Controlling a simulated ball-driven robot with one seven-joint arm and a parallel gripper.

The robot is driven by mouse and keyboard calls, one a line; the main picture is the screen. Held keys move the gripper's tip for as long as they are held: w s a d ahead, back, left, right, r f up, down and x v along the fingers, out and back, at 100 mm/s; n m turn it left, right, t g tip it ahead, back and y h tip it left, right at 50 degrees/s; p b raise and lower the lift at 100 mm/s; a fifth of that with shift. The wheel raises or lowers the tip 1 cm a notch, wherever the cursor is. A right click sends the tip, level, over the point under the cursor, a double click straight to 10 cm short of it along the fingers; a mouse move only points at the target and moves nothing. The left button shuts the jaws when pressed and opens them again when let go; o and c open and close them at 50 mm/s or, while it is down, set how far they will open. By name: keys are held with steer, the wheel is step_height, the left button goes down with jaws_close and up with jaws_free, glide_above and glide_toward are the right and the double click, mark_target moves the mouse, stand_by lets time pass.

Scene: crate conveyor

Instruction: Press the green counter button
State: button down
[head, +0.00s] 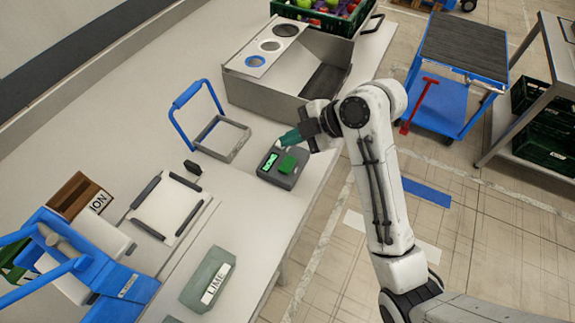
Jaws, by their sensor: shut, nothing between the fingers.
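The green button (288,165) sits on top of a dark grey counter box (274,180) near the front edge of the table. Beside the button, the box has a lit green display (270,162).
A grey bin with round holes (262,98) stands behind the counter, near a blue-handled frame (222,140). A grey-green LIME block (207,280) lies at the front. A blue cart (455,75) stands on the floor at right. Bare table lies around the counter.

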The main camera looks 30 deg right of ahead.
mark_target(291, 165)
steer(key=shift+f+b, duration=1.9)
steer(key=shift+f, duration=1.1)
steer(key=shift+f, duration=0.1)
steer(key=shift+f, duration=0.3)
steer(key=shift+f+b, duration=0.5)
steer(key=shift+b, duration=0.1)
steer(key=shift+r, duration=0.1)
stand_by(0.4)
steer(key=shift+r+p, duration=0.8)
steer(key=shift+r, duration=0.05)
steer(key=shift+r, duration=0.1)
step_height(291, 165, up, 5)
steer(key=p, duration=0.4)
